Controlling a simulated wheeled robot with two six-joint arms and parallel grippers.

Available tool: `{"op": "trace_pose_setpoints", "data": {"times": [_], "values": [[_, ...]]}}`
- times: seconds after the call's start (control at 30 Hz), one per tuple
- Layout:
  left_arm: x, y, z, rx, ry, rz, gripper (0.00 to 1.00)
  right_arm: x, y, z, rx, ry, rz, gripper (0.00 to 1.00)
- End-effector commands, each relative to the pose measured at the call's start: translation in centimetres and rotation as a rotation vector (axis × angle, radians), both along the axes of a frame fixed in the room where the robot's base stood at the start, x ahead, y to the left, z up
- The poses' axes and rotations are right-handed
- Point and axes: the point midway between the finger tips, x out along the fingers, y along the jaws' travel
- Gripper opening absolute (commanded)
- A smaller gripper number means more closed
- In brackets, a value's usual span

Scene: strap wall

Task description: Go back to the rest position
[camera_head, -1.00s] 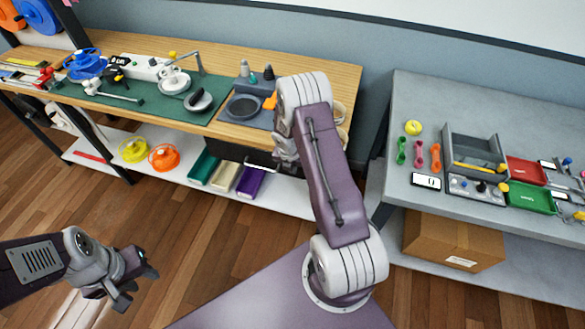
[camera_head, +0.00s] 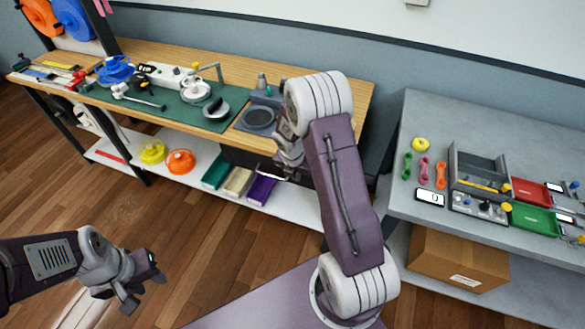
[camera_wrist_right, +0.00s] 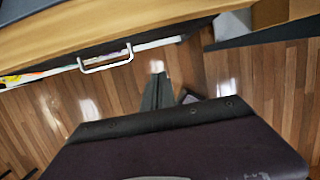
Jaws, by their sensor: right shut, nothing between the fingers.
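My left gripper (camera_head: 143,285) is at the lower left of the head view, over the wood floor, its fingers apart and nothing between them. My right arm rises in the middle of the head view and bends over toward the wooden workbench (camera_head: 345,80). My right gripper (camera_head: 291,160) hangs in front of the bench's dark drawer, partly hidden by its own arm. In the right wrist view its fingers (camera_wrist_right: 158,92) are together and empty, over the floor. The pale drawer handle (camera_wrist_right: 105,61) is apart from them, up and to the left.
The workbench holds a green mat (camera_head: 172,108) with tools. Its lower shelf (camera_head: 285,209) holds orange and yellow wheels and several coloured bins. A grey table (camera_head: 440,110) at the right holds trays and small parts, with a cardboard box (camera_head: 457,258) below. Open floor lies at the lower left.

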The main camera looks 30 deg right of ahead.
Motion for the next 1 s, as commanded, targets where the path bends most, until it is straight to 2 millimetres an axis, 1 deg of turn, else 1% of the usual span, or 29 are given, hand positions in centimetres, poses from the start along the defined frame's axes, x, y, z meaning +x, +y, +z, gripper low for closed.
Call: {"op": "trace_pose_setpoints", "data": {"times": [0.2,0.27,0.33,0.37,0.4,0.47,0.5,0.53,0.57,0.6,0.67,0.7,0.77,0.8,0.9,1.0], "values": [[0.0,0.0,0.0,0.000,0.000,0.000,0.36,0.0,0.1,-0.1,0.000,0.000,0.003,0.00],[0.0,0.0,0.0,0.000,0.000,0.000,0.36,0.6,0.5,0.7,-0.003,-0.017,0.015,0.00],[0.0,0.0,0.0,0.000,0.000,0.000,0.36,1.9,1.2,3.0,-0.012,-0.070,0.037,0.00],[0.0,0.0,0.0,0.000,0.000,0.000,0.36,2.2,1.9,4.5,-0.013,-0.097,0.050,0.00],[0.0,0.0,0.0,0.000,0.000,0.000,0.36,2.0,2.9,6.4,-0.009,-0.125,0.058,0.00],[0.0,0.0,0.0,0.000,0.000,0.000,0.36,0.6,4.8,8.9,0.026,-0.161,0.003,0.00],[0.0,0.0,0.0,0.000,0.000,0.000,0.36,-0.9,6.0,10.1,0.073,-0.185,-0.115,0.00],[0.0,0.0,0.0,0.000,0.000,0.000,0.36,-2.3,6.9,10.9,0.115,-0.200,-0.229,0.00],[0.0,0.0,0.0,0.000,0.000,0.000,0.36,-3.6,7.6,11.3,0.157,-0.211,-0.350,0.00],[0.0,0.0,0.0,0.000,0.000,0.000,0.36,-5.3,8.4,11.7,0.210,-0.218,-0.513,0.00],[0.0,0.0,0.0,0.000,0.000,0.000,0.36,-7.8,9.4,12.0,0.282,-0.221,-0.771,0.00],[0.0,0.0,0.0,0.000,0.000,0.000,0.36,-9.4,10.0,11.9,0.325,-0.217,-0.953,0.00],[0.0,0.0,0.0,0.000,0.000,0.000,0.36,-11.8,10.7,11.6,0.374,-0.201,-1.238,0.00],[0.0,0.0,0.0,0.000,0.000,0.000,0.36,-13.3,11.0,11.2,0.394,-0.188,-1.427,0.00],[0.0,0.0,0.0,0.000,0.000,0.000,0.36,-16.1,11.6,10.1,0.398,-0.153,-1.842,0.00],[0.0,0.0,0.0,0.000,0.000,0.000,0.36,-16.8,11.9,9.9,0.400,-0.154,-2.112,0.00]]}}
